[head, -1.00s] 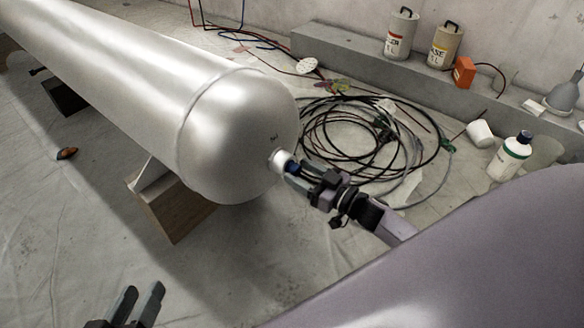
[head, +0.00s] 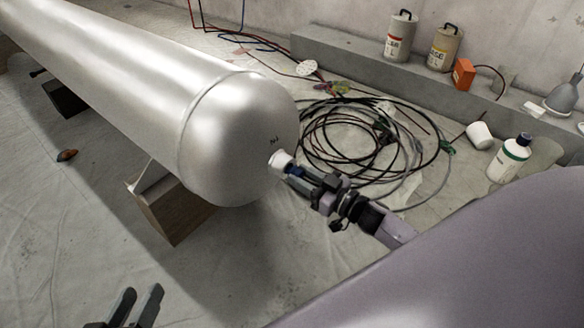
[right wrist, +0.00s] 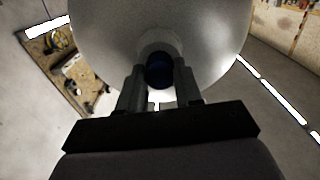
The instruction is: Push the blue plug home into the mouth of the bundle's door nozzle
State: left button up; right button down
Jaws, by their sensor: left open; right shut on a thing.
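The bundle (head: 150,85) is a long silver cylinder with a domed end. Its short white door nozzle (head: 280,160) sticks out of the dome toward my right gripper (head: 303,181). The blue plug (head: 295,171) is at the nozzle's mouth, between the right fingertips. In the right wrist view the plug (right wrist: 160,71) looks dark blue, round and in line with the pale nozzle (right wrist: 158,42); I cannot tell how deep it sits. The right gripper (right wrist: 158,88) is shut on the plug. My left gripper (head: 140,294) is open and empty, low over the floor.
A wooden block (head: 172,212) props the cylinder. Coiled black cables (head: 350,150) lie behind my right gripper. A white bottle (head: 510,157) and a white cup (head: 479,135) are at the right. Cans (head: 400,37) stand on a ledge. The front floor is clear.

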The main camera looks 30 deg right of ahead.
aim_at(302, 176)
jog(key=shift+p+v, duration=0.75)
jog(key=shift+v, duration=1.05)
jog(key=shift+r, duration=0.1)
jog(key=shift+p+v, duration=0.8)
jog(key=shift+v, duration=1.15)
